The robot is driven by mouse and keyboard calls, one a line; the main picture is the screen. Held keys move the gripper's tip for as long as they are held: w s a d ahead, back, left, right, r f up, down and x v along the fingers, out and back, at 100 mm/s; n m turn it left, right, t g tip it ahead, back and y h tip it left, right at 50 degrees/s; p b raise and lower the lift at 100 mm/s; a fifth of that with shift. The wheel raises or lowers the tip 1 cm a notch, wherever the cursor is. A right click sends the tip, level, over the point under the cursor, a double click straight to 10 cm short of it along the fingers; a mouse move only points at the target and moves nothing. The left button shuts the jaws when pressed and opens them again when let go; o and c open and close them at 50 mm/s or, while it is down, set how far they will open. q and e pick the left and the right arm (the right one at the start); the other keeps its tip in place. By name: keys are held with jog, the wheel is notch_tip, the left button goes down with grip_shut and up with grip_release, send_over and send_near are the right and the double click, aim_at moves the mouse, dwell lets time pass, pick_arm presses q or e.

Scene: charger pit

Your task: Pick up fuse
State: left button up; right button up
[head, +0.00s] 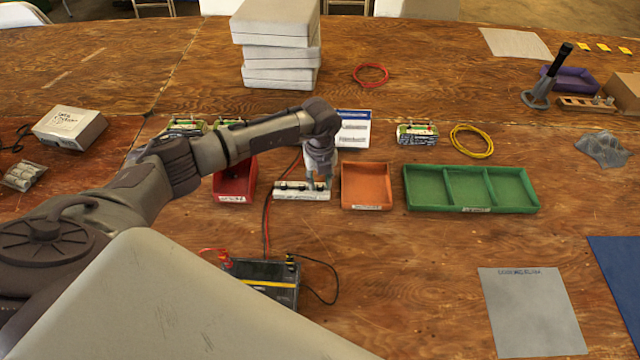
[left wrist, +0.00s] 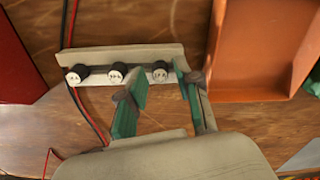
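Several dark fuses with white labelled ends sit in a row on a pale fuse rack (head: 289,193), which also shows in the left wrist view (left wrist: 90,57). In that view, there is a left fuse (left wrist: 75,76), a middle fuse (left wrist: 117,73) and a right fuse (left wrist: 160,73). The labels are too small to read surely. My left gripper (head: 318,183) is over the right end of the rack. Its green fingers (left wrist: 162,76) are open, one on each side of the right fuse, with gaps visible. My right gripper is not in view.
A red bin (head: 236,184) is left of the rack; an orange bin (head: 367,187) stands close on its right. A green three-part tray (head: 471,188) is further right. A black device (head: 262,270) with red and black leads lies in front. White boxes (head: 277,50) are stacked behind.

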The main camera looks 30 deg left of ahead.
pick_arm(q)
jog(key=shift+f, duration=0.5)
jog(key=shift+c, duration=0.2)
jog(key=c, duration=0.5)
jog(key=shift+r, duration=0.1)
jog(key=shift+r, duration=0.5)
notch_tip(320, 180, up, 2)
jog(key=shift+r+b, duration=0.2)
jog(key=shift+b, duration=0.25)
jog(key=s+d+r+b, duration=0.2)
jog(key=d+r, duration=0.5)
jog(key=d, duration=0.4)
jog(key=shift+d+r, duration=0.25)
